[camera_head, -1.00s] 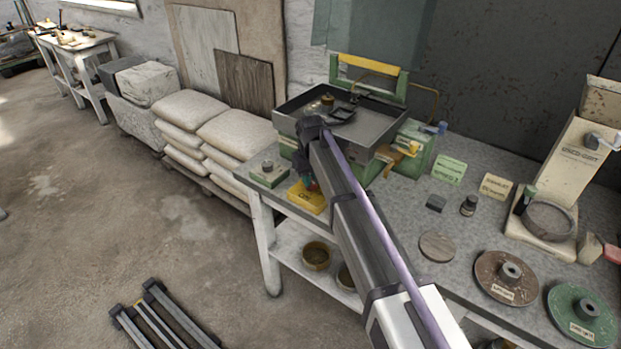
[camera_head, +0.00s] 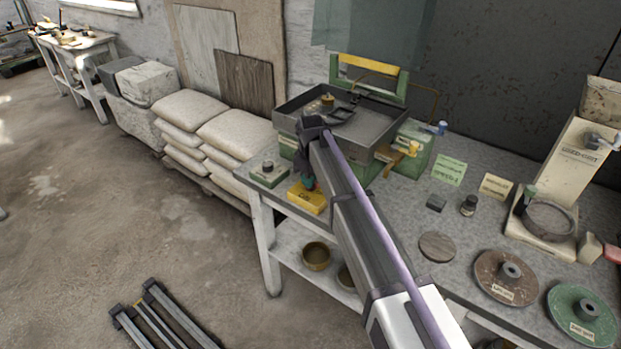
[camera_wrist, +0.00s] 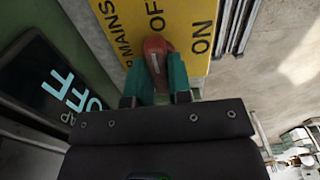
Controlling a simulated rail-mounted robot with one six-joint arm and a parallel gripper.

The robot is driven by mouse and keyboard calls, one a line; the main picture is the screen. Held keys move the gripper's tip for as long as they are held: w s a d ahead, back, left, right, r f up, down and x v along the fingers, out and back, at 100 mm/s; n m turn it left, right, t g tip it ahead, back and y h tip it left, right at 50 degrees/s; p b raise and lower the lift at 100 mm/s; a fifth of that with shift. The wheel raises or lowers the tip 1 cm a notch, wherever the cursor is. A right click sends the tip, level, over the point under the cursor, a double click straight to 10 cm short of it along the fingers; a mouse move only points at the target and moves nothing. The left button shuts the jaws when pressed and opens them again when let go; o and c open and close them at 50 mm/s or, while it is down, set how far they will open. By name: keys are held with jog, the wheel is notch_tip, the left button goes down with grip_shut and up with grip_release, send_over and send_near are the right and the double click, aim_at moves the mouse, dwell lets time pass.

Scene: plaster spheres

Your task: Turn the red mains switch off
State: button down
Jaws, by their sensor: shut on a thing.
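The red mains switch (camera_wrist: 156,57) is a rounded red knob with a pale line on it. It sits on a yellow plate (camera_wrist: 185,12) lettered MAINS, OFF and ON. The upper end of the pale line points towards the OFF lettering in the wrist view. My gripper (camera_wrist: 162,76) is shut on the knob, one teal finger on each side. In the head view the yellow switch box (camera_head: 307,198) is at the bench's left front edge, with my gripper (camera_head: 309,183) over it; the knob is mostly hidden there.
A grey tray machine (camera_head: 385,125) stands just behind my arm. A small green box (camera_head: 268,174) is left of the switch box. A dark panel lettered OFF (camera_wrist: 52,78) is close by in the wrist view. Discs and jars stand to the right; open floor lies left.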

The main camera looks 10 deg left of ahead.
jog(key=c, duration=1)
grip_release()
jog(key=shift+c, duration=0.2)
notch_tip(320, 180, up, 11)
jog(key=p, duration=1)
jog(key=shift+p, duration=0.4)
jog(key=shift+f, duration=0.1)
